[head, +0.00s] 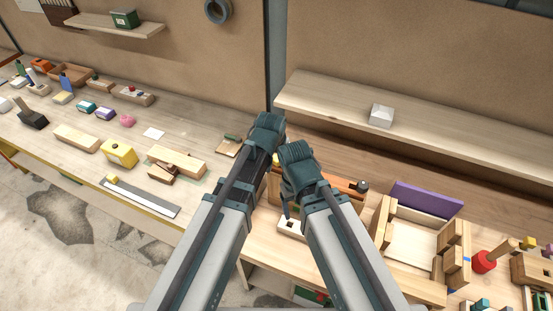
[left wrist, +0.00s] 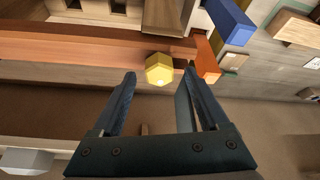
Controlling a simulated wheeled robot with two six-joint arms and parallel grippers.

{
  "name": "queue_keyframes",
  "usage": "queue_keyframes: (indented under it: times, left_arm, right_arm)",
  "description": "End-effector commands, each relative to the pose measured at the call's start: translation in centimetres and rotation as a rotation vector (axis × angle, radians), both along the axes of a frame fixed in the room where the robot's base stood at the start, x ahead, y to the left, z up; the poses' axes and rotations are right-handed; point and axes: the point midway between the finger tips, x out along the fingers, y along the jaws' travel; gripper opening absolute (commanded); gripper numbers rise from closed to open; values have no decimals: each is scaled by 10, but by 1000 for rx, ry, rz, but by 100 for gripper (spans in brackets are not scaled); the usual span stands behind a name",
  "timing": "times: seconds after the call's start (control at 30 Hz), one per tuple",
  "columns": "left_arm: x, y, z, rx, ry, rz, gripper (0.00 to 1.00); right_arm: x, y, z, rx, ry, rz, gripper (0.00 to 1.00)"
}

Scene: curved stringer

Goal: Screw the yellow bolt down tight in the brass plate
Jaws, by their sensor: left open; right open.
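The yellow bolt (left wrist: 159,69) shows its hexagonal head in the left wrist view, against a long reddish-brown rail (left wrist: 85,52). My left gripper (left wrist: 157,84) is open, its two fingers pointing toward the bolt with the head just beyond and between their tips. I cannot tell whether they touch it. The bolt's shank is hidden. A dull yellow-brown piece (left wrist: 168,15) lies just past the bolt; I cannot tell whether it is the brass plate. In the head view, my right gripper (head: 287,210) is open and empty, over a pale block; my arms cover the bolt area.
A blue block (left wrist: 230,22) and an orange block (left wrist: 207,60) stand close to the right finger in the wrist view. In the head view, a wooden frame with a purple panel (head: 427,199) stands at right. A shelf (head: 440,130) runs behind.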

Motion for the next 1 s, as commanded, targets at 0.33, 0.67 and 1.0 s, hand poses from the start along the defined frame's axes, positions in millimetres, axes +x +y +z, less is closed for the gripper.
queue_keyframes:
  times: [0.33,0.67,1.0]
  left_arm:
    - [8,-2,-20,0,0,0,78]
    - [8,-2,-19,0,0,0,45]
    - [8,-2,-19,0,0,0,0]
  right_arm:
    - [0,0,-20,0,-1,0,77]
    - [0,0,-19,0,0,0,77]
    - [0,0,-19,0,0,0,77]
